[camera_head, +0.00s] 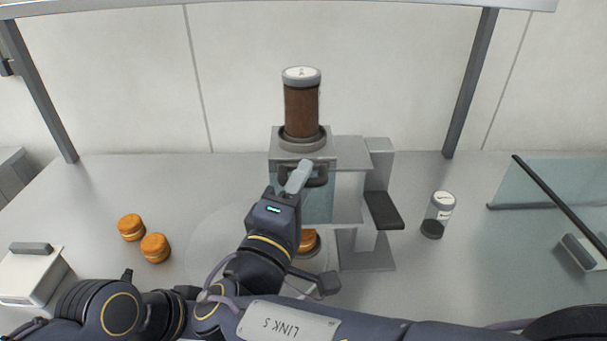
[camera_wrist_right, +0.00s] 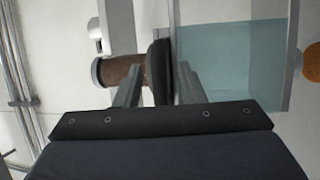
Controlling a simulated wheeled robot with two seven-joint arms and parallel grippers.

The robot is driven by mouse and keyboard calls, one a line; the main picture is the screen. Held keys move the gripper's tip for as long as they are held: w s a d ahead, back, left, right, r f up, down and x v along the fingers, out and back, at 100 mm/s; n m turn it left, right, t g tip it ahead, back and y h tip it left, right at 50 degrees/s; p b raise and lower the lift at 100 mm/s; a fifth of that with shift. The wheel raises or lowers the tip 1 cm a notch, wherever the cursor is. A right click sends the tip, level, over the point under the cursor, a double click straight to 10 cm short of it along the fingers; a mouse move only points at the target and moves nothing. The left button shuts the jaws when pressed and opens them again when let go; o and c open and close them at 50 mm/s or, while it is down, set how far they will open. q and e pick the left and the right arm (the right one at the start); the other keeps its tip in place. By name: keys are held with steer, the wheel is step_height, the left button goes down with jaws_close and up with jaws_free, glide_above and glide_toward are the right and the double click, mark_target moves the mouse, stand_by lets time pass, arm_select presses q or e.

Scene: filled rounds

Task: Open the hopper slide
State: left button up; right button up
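The dispenser (camera_head: 350,186) stands at the centre of the table, with a jar of brown filling (camera_head: 301,110) upright on top. The hopper slide's dark handle (camera_head: 318,174) sticks out at the front, below the jar. My right gripper (camera_head: 298,178) is at this handle and hides part of it. In the right wrist view, the dark handle (camera_wrist_right: 160,70) lies between the two fingers, with a gap visible beside it, so the gripper (camera_wrist_right: 158,88) looks open around it. An orange round (camera_head: 308,241) sits low in the dispenser, partly behind my arm.
Two filled orange rounds (camera_head: 143,238) lie at left near a white box (camera_head: 30,275). A small jar with dark contents (camera_head: 438,214) stands right of the dispenser. A glass panel (camera_head: 560,195) with a dark rail is at far right. Table between is clear.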

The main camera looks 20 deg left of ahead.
arm_select(q)
steer(key=shift+r, duration=0.15)
arm_select(e)
steer(key=shift+w+r, duration=0.1)
steer(key=shift+w, duration=0.35)
jaws_close()
steer(key=shift+s, duration=0.1)
